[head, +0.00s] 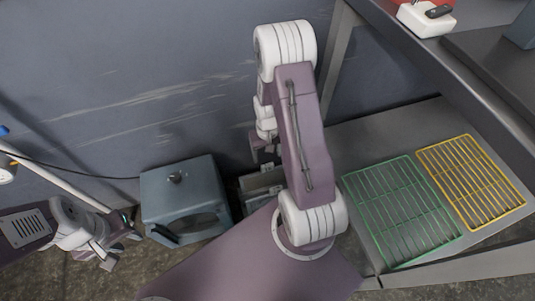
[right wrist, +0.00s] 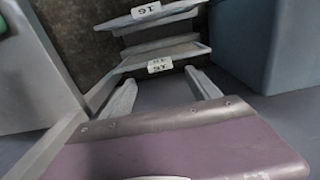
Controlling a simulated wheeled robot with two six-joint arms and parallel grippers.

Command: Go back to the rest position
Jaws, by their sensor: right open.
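My right arm rises in the middle of the head view and folds back down. Its gripper (head: 264,148) is partly hidden behind the purple arm link, above a grey stack of pans (head: 262,180). In the right wrist view the right gripper (right wrist: 163,88) has its two grey fingers apart, with nothing held between them. Grey pan edges labelled 16 (right wrist: 147,10) and 15 (right wrist: 160,66) show beyond the fingers. My left gripper (head: 118,248) is low at the left of the head view, small and angled; its opening is unclear.
A blue-grey box-shaped unit (head: 180,170) stands between the grippers. A green wire rack (head: 400,212) and a yellow wire rack (head: 472,182) lie on the grey table at right. A red and white object (head: 427,18) sits on the upper shelf. A blue-grey wall is behind.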

